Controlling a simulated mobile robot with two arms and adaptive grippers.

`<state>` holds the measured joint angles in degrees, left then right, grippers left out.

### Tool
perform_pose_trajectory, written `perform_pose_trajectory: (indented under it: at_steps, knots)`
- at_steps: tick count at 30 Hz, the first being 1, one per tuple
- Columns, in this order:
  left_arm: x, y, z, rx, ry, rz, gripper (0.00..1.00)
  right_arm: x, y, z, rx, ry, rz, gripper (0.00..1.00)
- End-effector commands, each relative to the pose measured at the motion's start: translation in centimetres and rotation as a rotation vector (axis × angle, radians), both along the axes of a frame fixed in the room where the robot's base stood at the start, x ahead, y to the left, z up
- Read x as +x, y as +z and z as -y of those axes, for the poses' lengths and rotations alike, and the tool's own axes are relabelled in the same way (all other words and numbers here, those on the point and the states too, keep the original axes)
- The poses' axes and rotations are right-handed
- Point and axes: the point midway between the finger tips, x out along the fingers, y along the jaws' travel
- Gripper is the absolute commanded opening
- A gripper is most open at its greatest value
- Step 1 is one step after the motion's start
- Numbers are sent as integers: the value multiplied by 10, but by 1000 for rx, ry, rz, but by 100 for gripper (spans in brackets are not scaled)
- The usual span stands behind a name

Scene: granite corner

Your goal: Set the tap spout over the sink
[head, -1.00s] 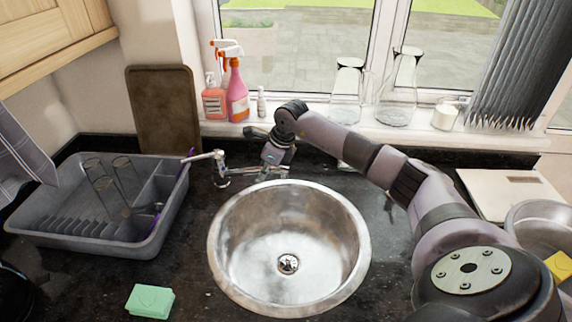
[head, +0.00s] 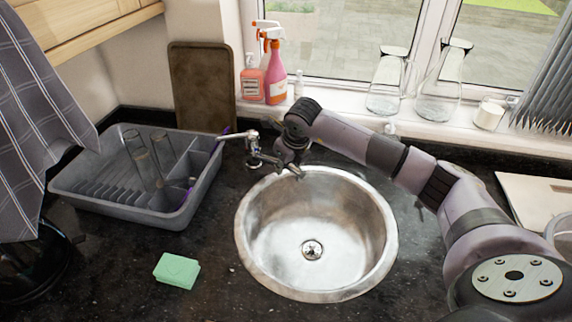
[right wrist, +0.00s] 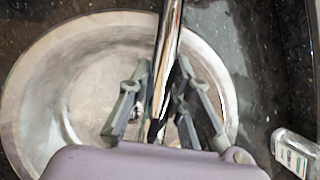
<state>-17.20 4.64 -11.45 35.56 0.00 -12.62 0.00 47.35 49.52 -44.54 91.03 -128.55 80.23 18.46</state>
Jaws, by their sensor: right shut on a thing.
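The chrome tap (head: 254,149) stands behind the back left rim of the round steel sink (head: 263,272). Its pale lever (head: 234,137) points left. My right gripper (head: 290,160) reaches over from the right and is shut on the tap spout (head: 268,159). In the right wrist view the spout (right wrist: 168,45) runs between the two fingers of the gripper (right wrist: 163,80), with the sink (right wrist: 40,70) below. In the head view the spout's end is partly hidden by the gripper, near the back left rim. My left gripper is out of view.
A grey dish rack (head: 130,210) with glasses stands left of the tap. A green sponge (head: 177,270) lies in front. Spray bottles (head: 274,75) and glass carafes (head: 440,85) stand on the sill. A clear bottle (right wrist: 295,152) lies at the right in the wrist view.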

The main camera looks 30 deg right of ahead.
Motion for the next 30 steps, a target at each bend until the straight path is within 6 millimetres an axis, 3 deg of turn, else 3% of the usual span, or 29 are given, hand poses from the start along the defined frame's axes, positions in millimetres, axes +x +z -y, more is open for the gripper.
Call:
perform_pose_trajectory:
  at_steps: [4,5,14,23,30]
  knots:
    - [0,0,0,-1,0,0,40,0,0,-3,4,7,0,0]
    - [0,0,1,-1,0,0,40,0,0,-2,4,7,0,20]
    - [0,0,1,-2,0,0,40,0,0,-1,2,4,-1,40]
    - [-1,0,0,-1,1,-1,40,0,1,0,1,3,1,40]
    - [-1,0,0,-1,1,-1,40,-11,30,0,-1,4,5,40]
